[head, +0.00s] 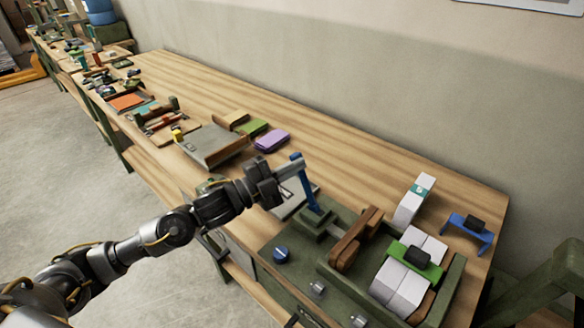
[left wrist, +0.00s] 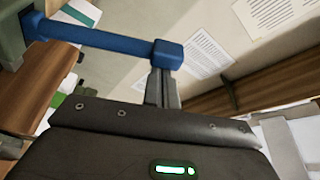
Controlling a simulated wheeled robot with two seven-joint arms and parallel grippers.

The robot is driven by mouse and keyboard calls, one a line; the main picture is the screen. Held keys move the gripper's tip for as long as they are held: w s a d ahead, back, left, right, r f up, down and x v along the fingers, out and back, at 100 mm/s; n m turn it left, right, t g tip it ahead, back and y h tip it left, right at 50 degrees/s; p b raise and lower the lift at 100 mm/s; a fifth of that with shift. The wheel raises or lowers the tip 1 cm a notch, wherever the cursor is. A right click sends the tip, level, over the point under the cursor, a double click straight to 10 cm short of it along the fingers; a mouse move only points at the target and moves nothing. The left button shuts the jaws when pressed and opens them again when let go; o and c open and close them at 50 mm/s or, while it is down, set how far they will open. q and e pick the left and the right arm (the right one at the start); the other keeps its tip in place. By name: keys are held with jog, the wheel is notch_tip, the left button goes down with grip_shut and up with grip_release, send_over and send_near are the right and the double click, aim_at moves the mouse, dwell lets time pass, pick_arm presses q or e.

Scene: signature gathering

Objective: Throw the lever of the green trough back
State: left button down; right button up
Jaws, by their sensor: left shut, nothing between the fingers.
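The green trough (head: 452,298) sits at the right end of the bench, with white paper blocks (head: 402,282) and a green clamp piece with a black knob (head: 416,257) in it. A blue lever (head: 306,188) stands up from the green base left of the trough, slightly tilted. It also shows in the left wrist view (left wrist: 95,36), its square blue head (left wrist: 168,54) by my fingertips. My left gripper (head: 285,172) is shut and empty, its fingers at the lever's upper end. I cannot tell if they touch it. My right gripper is not in view.
A brown wooden block (head: 356,238) stands between lever and trough. A blue knob (head: 281,254) is on the green base's front. A white stack (head: 414,199) and a blue bracket (head: 467,230) stand behind. A grey board (head: 212,145) lies left.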

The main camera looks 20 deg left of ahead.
pick_arm(q)
jog(key=s+a+b, duration=0.2)
jog(key=s+a, duration=0.1)
jog(key=s, duration=0.5)
jog(key=shift+s+a+r, duration=0.15)
jog(key=shift+s+a, duration=0.2)
jog(key=shift+s, duration=0.05)
